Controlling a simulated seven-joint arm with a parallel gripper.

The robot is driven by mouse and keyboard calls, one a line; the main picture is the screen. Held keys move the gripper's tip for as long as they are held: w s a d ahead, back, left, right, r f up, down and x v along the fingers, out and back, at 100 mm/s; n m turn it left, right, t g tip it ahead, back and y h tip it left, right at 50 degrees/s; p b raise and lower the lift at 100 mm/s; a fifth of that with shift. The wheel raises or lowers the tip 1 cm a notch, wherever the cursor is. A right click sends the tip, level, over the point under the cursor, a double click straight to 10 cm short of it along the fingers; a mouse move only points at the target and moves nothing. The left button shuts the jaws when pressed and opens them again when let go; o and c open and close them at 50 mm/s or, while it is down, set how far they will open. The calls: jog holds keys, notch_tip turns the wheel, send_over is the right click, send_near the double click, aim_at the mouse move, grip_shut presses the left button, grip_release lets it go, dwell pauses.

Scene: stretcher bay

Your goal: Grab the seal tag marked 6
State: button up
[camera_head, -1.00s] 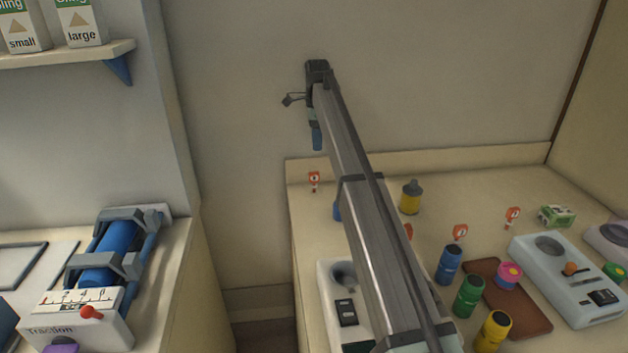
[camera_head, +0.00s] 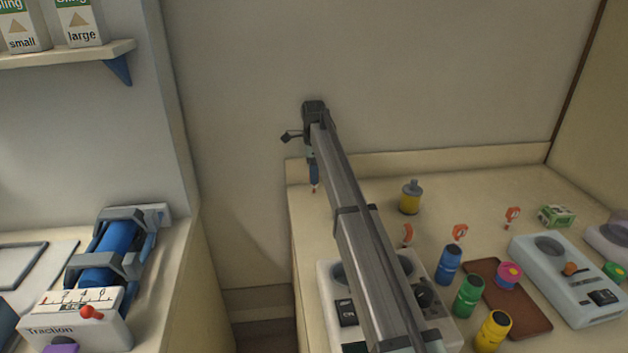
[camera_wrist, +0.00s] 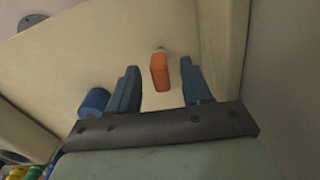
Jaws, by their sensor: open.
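An orange-red seal tag (camera_wrist: 160,72) stands between the two blue fingers of my gripper (camera_wrist: 160,66) in the wrist view, with a gap on each side. Its number does not show there. In the head view my gripper (camera_head: 314,176) hangs over the counter's back left corner and hides most of this tag; only a bit of red (camera_head: 314,189) shows below the fingers. The gripper is open and holds nothing. Other red tags stand further right: one partly behind my arm (camera_head: 407,235), one in the middle (camera_head: 460,232) and one behind (camera_head: 513,215). Their numbers are too small to read surely.
A blue cylinder (camera_wrist: 95,102) is left of my fingers in the wrist view. A yellow bottle (camera_head: 410,198), blue (camera_head: 448,265), green (camera_head: 468,296) and yellow-black (camera_head: 493,331) canisters and a brown mat (camera_head: 525,312) are to the right. The wall (camera_head: 420,80) is close behind.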

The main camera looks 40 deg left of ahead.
jog(key=shift+f, duration=0.75)
grip_shut()
